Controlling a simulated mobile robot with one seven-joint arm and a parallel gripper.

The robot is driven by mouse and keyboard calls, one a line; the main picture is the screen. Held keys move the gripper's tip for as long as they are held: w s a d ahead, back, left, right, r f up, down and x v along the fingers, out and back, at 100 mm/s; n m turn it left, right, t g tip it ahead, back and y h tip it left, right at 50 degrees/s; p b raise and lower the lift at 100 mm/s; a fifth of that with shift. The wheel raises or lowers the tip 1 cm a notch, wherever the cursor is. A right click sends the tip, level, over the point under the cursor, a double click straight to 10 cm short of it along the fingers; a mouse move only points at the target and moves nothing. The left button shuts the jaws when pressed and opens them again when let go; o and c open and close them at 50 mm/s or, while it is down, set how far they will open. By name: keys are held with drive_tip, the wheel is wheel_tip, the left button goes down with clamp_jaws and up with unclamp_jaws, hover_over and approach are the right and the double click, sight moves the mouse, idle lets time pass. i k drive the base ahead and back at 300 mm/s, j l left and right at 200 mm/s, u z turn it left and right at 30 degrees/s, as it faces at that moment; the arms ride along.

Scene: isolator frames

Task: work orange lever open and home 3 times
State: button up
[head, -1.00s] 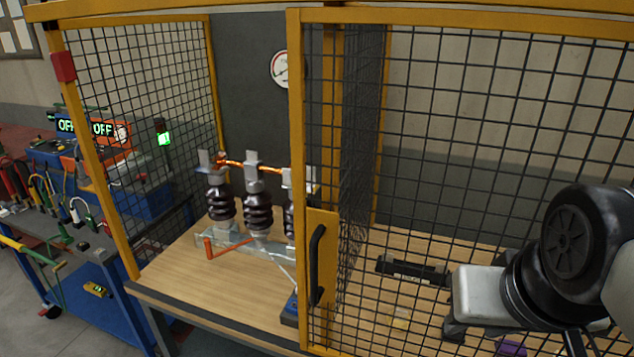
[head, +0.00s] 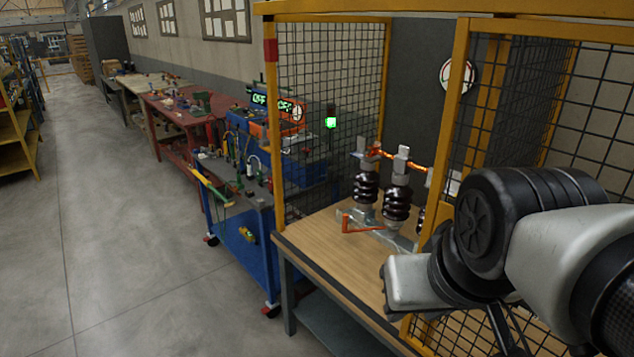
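The orange lever (head: 362,228) is at the front of the isolator's base, low on the left, inside the yellow mesh cage. The isolator (head: 396,203) has dark ribbed insulators on a pale base, with an orange bar (head: 388,155) across their tops; its right part is hidden behind my arm. My gripper (head: 392,300) is at the near right, in front of the cage and to the right of the lever, well apart from it. Its fingers are small and mostly out of sight, so I cannot tell whether it is open or shut.
The yellow cage frame (head: 268,120) and its wooden table edge (head: 330,265) stand between the aisle and the isolator. A blue cart (head: 245,240) with tools and cables is left of the cage. The grey floor (head: 130,260) on the left is clear.

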sight(398, 199)
drive_tip(key=z, duration=2.75)
drive_tip(key=k+j+u, duration=0.15)
drive_tip(key=j, duration=0.6)
drive_tip(key=k+j+u, duration=0.15)
drive_tip(key=j, duration=0.6)
drive_tip(key=k+j+u, duration=0.15)
drive_tip(key=j, duration=0.6)
drive_tip(key=j+u, duration=0.1)
drive_tip(key=j, duration=0.65)
drive_tip(key=k, duration=0.05)
